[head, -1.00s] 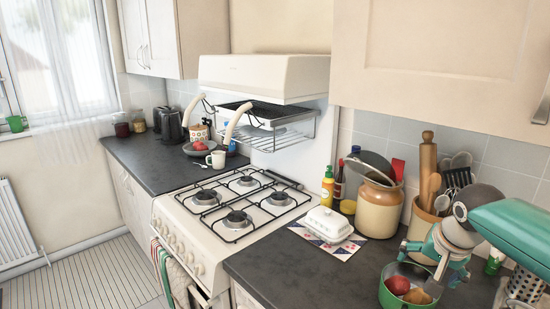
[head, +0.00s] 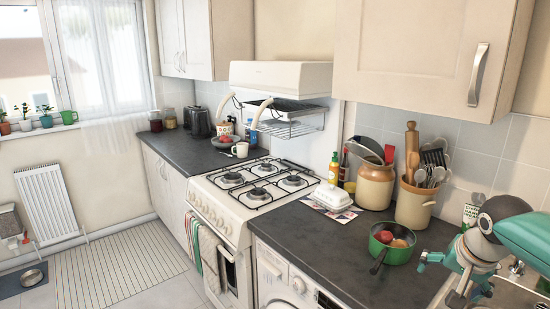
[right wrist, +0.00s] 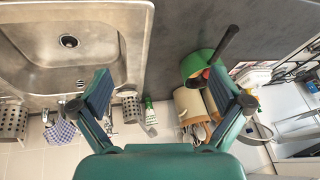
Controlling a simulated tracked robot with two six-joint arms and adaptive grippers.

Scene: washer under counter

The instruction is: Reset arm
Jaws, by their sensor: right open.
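My right arm comes in from the right edge of the head view. Its gripper (head: 463,281) is at the lower right, right of the green pot (head: 396,257) and above the sink side of the counter. In the right wrist view the two fingers (right wrist: 168,97) are spread wide with nothing between them. The sink and dark counter show beyond them, and the pot (right wrist: 196,66) shows right of centre. My left gripper is not in the head view.
The pot holds red and orange items on the dark counter (head: 347,247). Utensil crocks (head: 412,207) stand behind it. A gas cooker (head: 255,188) and washer (head: 285,285) are to the left. The sink (right wrist: 62,40) fills the upper left of the wrist view. Floor (head: 135,262) is open at left.

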